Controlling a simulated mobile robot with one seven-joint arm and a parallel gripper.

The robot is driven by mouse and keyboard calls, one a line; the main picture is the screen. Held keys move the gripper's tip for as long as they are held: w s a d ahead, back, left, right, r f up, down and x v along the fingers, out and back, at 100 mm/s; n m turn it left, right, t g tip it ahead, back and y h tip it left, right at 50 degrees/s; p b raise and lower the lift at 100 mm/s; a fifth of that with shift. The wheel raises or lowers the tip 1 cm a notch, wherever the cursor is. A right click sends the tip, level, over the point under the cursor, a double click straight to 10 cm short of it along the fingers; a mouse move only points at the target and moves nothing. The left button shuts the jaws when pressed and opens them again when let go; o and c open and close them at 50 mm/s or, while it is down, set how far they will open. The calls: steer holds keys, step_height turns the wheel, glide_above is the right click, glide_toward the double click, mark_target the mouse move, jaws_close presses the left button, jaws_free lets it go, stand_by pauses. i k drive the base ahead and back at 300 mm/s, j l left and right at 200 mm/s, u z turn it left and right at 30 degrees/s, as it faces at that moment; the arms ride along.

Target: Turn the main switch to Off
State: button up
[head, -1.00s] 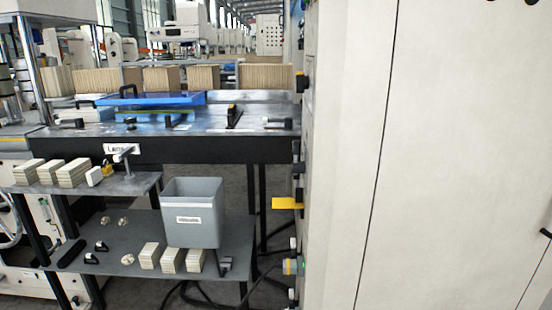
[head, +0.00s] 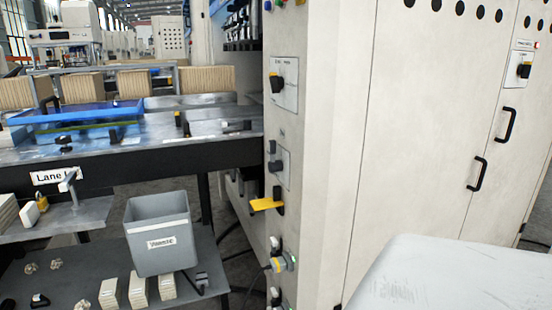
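A tall cream cabinet (head: 340,150) fills the middle and right of the head view. A black rotary switch (head: 278,83) sits on a pale plate high on its narrow left side, and a second dark knob (head: 276,165) is below it. Another black switch (head: 524,70) with a little yellow is on the front face at the far right, under a small label. The labels are too small to read, so I cannot tell which is the main switch or its position. My gripper is not in view. A pale rounded shape at the bottom right may be part of my arm.
A yellow lever (head: 266,203) sticks out from the cabinet side, with cable connectors (head: 284,263) below it. Black handles (head: 507,125) stand out from the doors. A metal table (head: 200,150) and a shelf with a grey bin (head: 160,232) are at the left.

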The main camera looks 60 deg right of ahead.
mark_target(274, 167)
steer(key=z, duration=0.4)
steer(key=j+z, duration=0.1)
steer(key=z, duration=0.3)
steer(key=j+z, duration=0.1)
steer(key=z, duration=0.3)
steer(key=j+z, duration=0.1)
steer(key=z, duration=0.3)
steer(key=i+j+u, duration=0.15)
steer(key=i+j, duration=0.3)
steer(key=j, duration=0.25)
steer(key=i+j+u, duration=0.2)
steer(key=i+j, duration=0.25)
steer(key=j, duration=0.15)
